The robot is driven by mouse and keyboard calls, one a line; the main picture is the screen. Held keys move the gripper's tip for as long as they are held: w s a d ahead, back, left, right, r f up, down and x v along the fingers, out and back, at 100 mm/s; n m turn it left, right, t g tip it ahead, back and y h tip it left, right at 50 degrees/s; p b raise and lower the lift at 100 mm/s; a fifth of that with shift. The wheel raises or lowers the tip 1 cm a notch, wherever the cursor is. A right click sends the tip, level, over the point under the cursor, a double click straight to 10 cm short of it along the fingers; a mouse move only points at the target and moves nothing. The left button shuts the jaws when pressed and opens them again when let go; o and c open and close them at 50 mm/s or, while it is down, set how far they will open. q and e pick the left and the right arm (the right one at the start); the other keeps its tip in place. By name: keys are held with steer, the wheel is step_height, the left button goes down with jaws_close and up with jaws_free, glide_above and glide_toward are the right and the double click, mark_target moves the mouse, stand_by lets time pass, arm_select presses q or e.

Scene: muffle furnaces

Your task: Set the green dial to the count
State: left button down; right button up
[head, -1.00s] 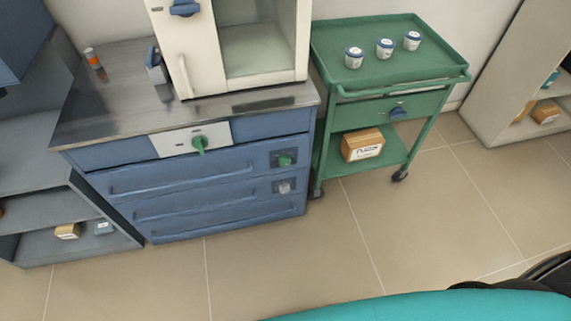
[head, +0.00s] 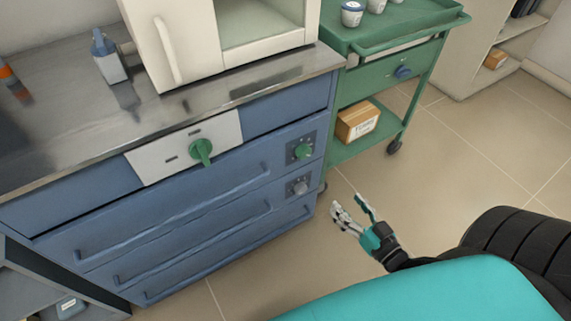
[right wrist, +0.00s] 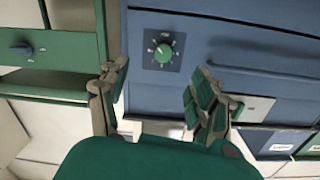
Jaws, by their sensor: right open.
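The green dial (head: 302,151) is a round knob on a dark square plate at the right end of the blue cabinet's upper drawer. In the right wrist view the dial (right wrist: 163,53) shows with white scale marks around it. A larger green handle (head: 201,152) sits on a white panel to its left. My right gripper (head: 350,203) is open and empty, low over the floor in front of the cabinet. In the right wrist view its fingers (right wrist: 160,76) are spread below the dial, apart from it.
A grey knob (head: 298,187) sits below the dial. The green cart (head: 378,73), with a blue drawer knob (head: 403,72) and a cardboard box (head: 358,122), stands right of the cabinet. A white furnace (head: 185,45) stands on the metal top. Floor in front is clear.

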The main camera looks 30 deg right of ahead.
steer(key=r, duration=0.2)
steer(key=b, duration=0.2)
glide_toward(306, 154)
steer(key=shift+t, duration=0.4)
steer(key=w, duration=0.3)
steer(key=w+f, duration=0.1)
steer(key=w, duration=0.1)
steer(key=shift+w+a, duration=0.15)
steer(key=shift+w, duration=0.2)
steer(key=shift+w+b, duration=0.4)
steer(key=shift+w, duration=0.7)
arm_select(q)
steer(key=shift+w+a+r+t, duration=0.1)
steer(key=shift+w+r+t, duration=0.5)
steer(key=shift+w+r, duration=0.15)
arm_select(e)
steer(key=shift+w+a, duration=0.1)
steer(key=shift+w, duration=0.4)
